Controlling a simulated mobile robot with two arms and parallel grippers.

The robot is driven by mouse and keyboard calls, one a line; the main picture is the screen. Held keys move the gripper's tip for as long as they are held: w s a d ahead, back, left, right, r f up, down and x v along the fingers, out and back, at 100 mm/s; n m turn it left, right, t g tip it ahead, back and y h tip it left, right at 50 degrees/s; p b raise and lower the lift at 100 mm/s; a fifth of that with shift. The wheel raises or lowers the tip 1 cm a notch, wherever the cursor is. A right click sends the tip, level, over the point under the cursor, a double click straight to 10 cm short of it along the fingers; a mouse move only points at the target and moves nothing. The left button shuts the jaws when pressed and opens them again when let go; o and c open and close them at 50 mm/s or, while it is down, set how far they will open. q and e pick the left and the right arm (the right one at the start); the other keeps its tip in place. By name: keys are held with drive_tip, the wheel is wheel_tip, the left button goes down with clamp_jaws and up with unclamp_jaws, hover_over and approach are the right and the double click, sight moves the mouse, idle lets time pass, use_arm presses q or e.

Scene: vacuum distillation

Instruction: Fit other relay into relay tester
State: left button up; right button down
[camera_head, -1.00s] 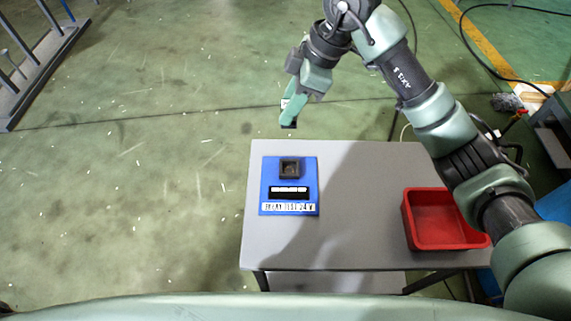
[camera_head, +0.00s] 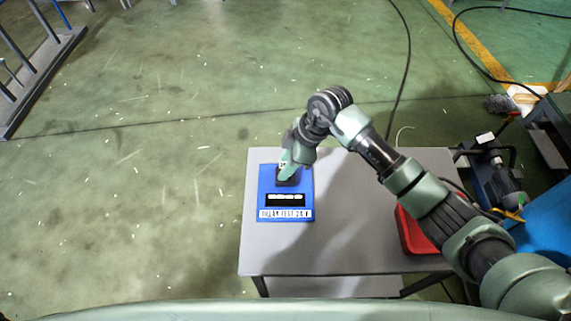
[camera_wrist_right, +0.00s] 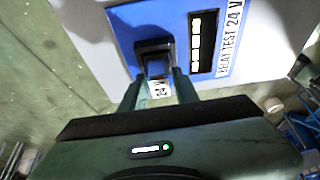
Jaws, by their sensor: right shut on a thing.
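The blue relay tester (camera_head: 264,200) lies on the grey table, with a dark display and a "RELAY TEST 24 V" label; its blue panel also shows in the right wrist view (camera_wrist_right: 178,22). My right gripper (camera_head: 286,174) is over the tester's socket at the panel's far end. The gripper partly hides the socket in the head view. My left gripper is not in view.
The grey table (camera_head: 345,245) is bare around the tester. A red bin (camera_head: 412,238) stands at the table's right, partly hidden by my right arm. Dark equipment (camera_head: 495,170) and a blue surface (camera_head: 545,230) are beyond the table's right edge.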

drive_tip(key=shift+f, duration=0.3)
drive_tip(key=c, duration=1.1)
unclamp_jaws()
drive_tip(key=shift+f, duration=0.1)
drive_tip(key=shift+o, duration=0.2)
drive_tip(key=b+v, duration=0.1)
drive_tip(key=v, duration=1.1)
drive_tip(key=shift+b, duration=0.4)
